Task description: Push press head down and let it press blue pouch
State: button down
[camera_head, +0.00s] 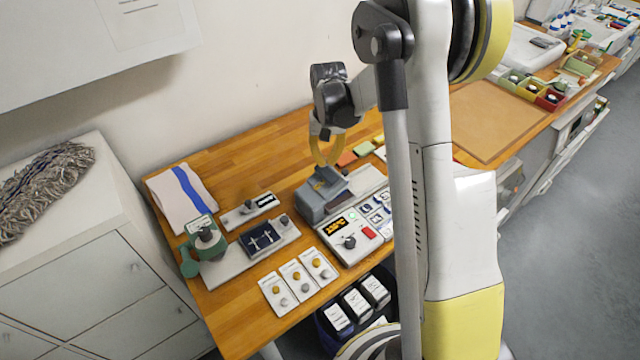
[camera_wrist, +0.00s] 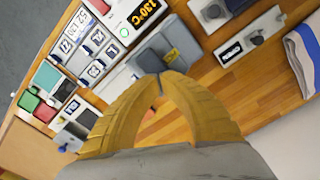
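The press head (camera_head: 324,196) is a blue-grey block at the back of the press, behind the control panel (camera_head: 350,236) with its lit display. It also shows in the wrist view (camera_wrist: 160,52), with a small yellow label on top. My gripper (camera_head: 325,163) is over the press head, its yellow fingers pointing down. In the wrist view the fingertips (camera_wrist: 160,80) meet beside the press head, with nothing seen between them. I cannot tell whether they touch it. I see no blue pouch for certain; anything under the head is hidden.
A dark blue square (camera_head: 262,240) lies on a grey plate to the left. A green device (camera_head: 205,242) and a folded blue-striped cloth (camera_head: 184,197) are further left. Cards with knobs (camera_head: 300,276) lie in front. A dark bin (camera_head: 358,305) stands below the table edge.

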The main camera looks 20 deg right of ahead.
aim_at(330, 170)
jog(key=shift+f, duration=0.15)
jog(key=shift+f+b, duration=1.25)
jog(key=shift+f, duration=0.05)
jog(key=shift+d+f, duration=0.1)
jog(key=shift+w+d+f+b, duration=0.1)
jog(key=shift+d+f+b, duration=0.45)
jog(key=shift+f+b, duration=0.15)
jog(key=shift+w+d+f+b, duration=0.1)
jog(key=shift+d+f+b, duration=0.35)
jog(key=shift+f+b, duration=0.25)
jog(key=shift+r, duration=0.1)
dwell(0.4)
